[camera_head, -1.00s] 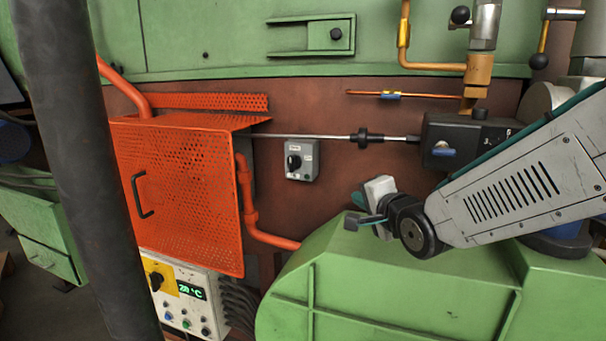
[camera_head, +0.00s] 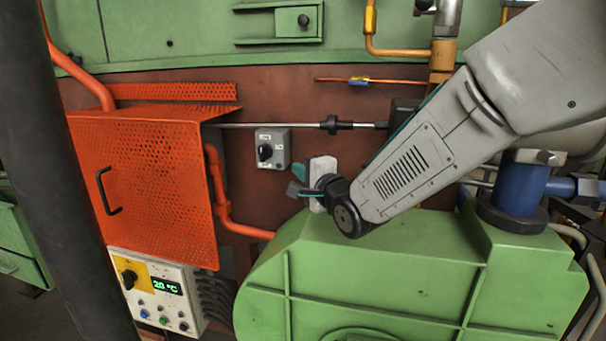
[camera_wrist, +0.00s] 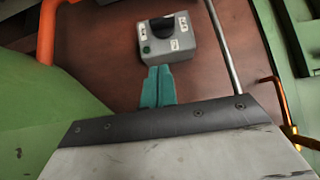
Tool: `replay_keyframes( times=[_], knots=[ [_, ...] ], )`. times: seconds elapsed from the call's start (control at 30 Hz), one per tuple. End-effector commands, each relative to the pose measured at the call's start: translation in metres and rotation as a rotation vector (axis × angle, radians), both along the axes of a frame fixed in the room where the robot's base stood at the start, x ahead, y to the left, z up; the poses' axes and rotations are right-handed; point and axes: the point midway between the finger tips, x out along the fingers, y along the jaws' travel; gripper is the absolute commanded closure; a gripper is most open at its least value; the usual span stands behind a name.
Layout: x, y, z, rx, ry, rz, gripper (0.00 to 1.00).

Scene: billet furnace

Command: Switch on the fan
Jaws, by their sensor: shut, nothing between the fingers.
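A small grey switch box (camera_head: 273,155) with a black rotary knob and light labels is fixed to the brown-red wall, right of the orange mesh guard. It also shows in the wrist view (camera_wrist: 166,45), at the top middle, with the black knob and a dark green button. My gripper (camera_head: 298,172) is just to the lower right of the box in the head view. In the wrist view its teal fingers (camera_wrist: 157,84) are together and empty, pointing at the box's lower edge. I cannot tell whether they touch it. The fan itself is not identifiable.
An orange mesh guard (camera_head: 145,190) stands left of the box, with an orange pipe (camera_head: 222,195) beside it. A control panel (camera_head: 155,290) reading 20 °C is below. A large green housing (camera_head: 370,275) lies under my arm. A thin rod (camera_head: 270,125) runs above the box.

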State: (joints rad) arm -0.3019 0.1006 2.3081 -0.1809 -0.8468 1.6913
Motion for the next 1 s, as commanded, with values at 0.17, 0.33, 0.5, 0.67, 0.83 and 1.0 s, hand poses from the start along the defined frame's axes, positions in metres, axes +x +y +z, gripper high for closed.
replay_keyframes(
  times=[0.17,0.33,0.5,0.67,0.83,1.0],
  knots=[
    [0.037,0.017,-0.001,0.000,0.001,0.000,1.00],
    [0.056,0.039,-0.001,0.000,0.001,0.003,1.00],
    [0.062,0.056,0.000,0.001,0.000,0.002,1.00],
    [0.064,0.062,0.000,0.000,0.001,0.000,1.00],
    [0.064,0.062,0.000,0.000,0.001,0.000,1.00],
    [0.064,0.062,0.000,0.001,0.000,0.000,1.00]
  ],
)
